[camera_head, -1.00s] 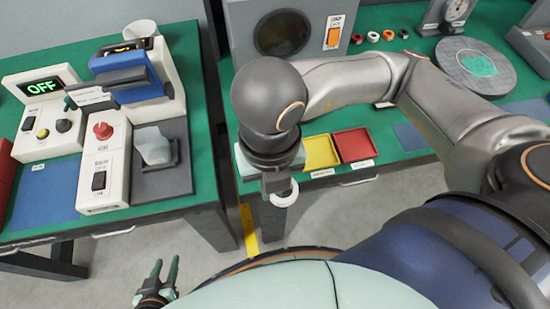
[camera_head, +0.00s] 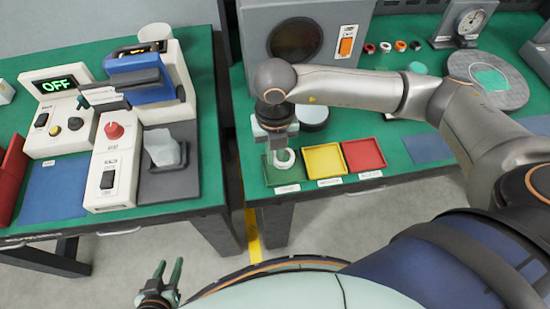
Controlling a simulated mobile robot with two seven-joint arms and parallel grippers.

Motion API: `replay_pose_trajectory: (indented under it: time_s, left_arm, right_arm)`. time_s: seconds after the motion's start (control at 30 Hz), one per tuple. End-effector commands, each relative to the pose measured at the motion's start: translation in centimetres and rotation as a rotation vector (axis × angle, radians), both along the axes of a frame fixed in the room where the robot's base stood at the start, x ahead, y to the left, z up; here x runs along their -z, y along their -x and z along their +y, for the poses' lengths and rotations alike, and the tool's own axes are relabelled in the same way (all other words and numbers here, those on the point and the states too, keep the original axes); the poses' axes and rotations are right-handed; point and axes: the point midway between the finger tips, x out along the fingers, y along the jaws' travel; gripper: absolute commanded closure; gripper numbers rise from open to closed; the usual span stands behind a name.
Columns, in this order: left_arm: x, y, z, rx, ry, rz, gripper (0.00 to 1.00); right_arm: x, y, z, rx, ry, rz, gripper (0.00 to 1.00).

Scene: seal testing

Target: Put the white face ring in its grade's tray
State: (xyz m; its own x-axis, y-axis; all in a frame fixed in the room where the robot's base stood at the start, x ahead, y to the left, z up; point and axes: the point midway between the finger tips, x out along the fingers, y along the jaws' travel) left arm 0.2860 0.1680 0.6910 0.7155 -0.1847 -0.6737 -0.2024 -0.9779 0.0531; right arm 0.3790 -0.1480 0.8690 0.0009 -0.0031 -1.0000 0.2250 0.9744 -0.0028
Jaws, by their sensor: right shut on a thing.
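The white face ring (camera_head: 284,158) is held upright in my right gripper (camera_head: 281,150). It is at the green tray (camera_head: 271,178), the leftmost of three small trays at the front of the right bench. Whether the ring touches the tray floor I cannot tell. The yellow tray (camera_head: 323,161) is beside it, and the red tray (camera_head: 363,155) is further right. Each has a label in front, too small to read. My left gripper (camera_head: 166,272) is open and empty, low over the floor at the bottom.
A grey machine with a round dark screen (camera_head: 296,40) stands behind my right arm. Several coloured rings (camera_head: 385,47) lie at the back, near a dial gauge (camera_head: 467,24) and a round grey plate (camera_head: 488,80). The left bench holds an instrument reading OFF (camera_head: 54,85). A gap separates the benches.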

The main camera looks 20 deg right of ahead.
Motion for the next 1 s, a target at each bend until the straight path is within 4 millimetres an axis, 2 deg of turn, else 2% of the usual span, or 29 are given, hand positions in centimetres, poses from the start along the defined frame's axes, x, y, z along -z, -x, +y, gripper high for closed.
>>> replay_pose_trajectory:
  time_s: [0.1, 0.2, 0.57, 0.6, 0.7, 1.0]
  left_arm:
    - [-0.4, 0.0, 0.0, 0.0, 0.0, 0.0, 0.61]
    - [-0.5, 0.0, 0.0, 0.0, 0.0, 0.0, 0.61]
    - [0.0, 0.0, 0.0, 0.0, 0.0, 0.0, 0.61]
    - [0.0, 0.0, 0.0, 0.0, 0.0, 0.0, 0.61]
    - [-0.1, 0.0, 0.0, 0.0, 0.0, 0.0, 0.61]
    - [-0.3, 0.0, 0.0, 0.0, 0.0, 0.0, 0.61]
  right_arm:
    - [1.9, 0.2, 0.0, 0.0, 0.001, 0.004, 1.0]
    - [2.7, 0.2, 0.0, 0.0, 0.0, 0.003, 1.0]
    - [3.2, 0.2, 0.1, 0.0, 0.0, 0.002, 1.0]
    - [3.2, 0.2, 0.1, 0.0, 0.0, 0.002, 0.9]
    - [3.1, 0.2, 0.1, 0.0, 0.0, 0.002, 0.79]
    - [2.8, 0.2, 0.1, 0.0, 0.0, 0.002, 0.78]
